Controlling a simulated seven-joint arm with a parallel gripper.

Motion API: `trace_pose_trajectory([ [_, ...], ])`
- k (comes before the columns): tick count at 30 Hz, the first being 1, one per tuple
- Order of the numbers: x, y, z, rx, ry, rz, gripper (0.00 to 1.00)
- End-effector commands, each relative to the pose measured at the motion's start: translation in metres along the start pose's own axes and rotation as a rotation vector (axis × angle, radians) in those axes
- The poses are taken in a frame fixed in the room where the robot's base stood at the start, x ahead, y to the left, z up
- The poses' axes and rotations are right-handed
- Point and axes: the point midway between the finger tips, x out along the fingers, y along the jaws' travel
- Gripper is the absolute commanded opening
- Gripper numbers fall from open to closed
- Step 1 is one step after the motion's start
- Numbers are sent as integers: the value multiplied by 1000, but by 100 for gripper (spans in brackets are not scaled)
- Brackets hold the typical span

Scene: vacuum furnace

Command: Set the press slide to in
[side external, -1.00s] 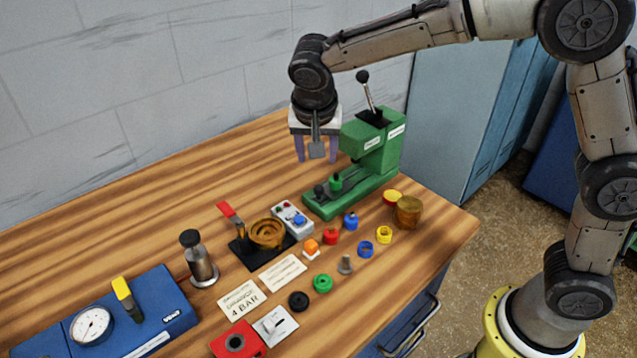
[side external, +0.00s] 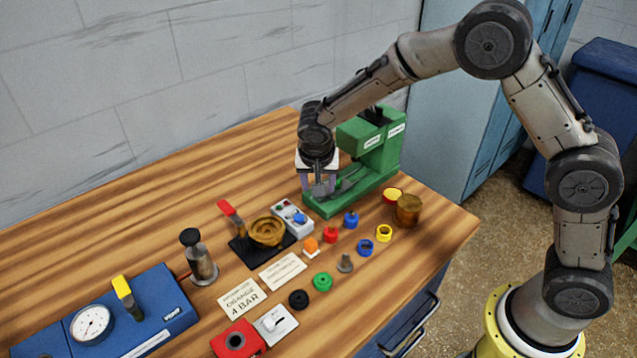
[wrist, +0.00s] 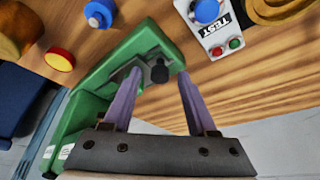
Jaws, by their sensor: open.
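The green press (side external: 378,152) stands at the back right of the bench. Its slide lies along the low base (side external: 340,205), with a grey metal rail (wrist: 128,72) and a black knob (wrist: 160,74) at the near end in the wrist view. My gripper (side external: 319,190) is lowered over that end of the base, pointing down. In the wrist view my gripper (wrist: 160,78) is open, with one finger on each side of the black knob. I cannot tell whether either finger touches it. The knob is hidden behind my gripper in the side view.
A grey control box (side external: 292,218) with a blue knob stands just left of the press base. Several small coloured parts, including a red one (side external: 331,235) and a blue one (side external: 351,221), lie in front. A brown pot (side external: 408,209) is at the right. The bench behind the box is clear.

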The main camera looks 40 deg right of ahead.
Motion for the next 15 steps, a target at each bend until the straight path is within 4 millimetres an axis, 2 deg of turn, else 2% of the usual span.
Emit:
trace_pose_trajectory([
  [7,1,0,0,1,0,1,56],
  [15,0,0,0,1,0,1,8],
])
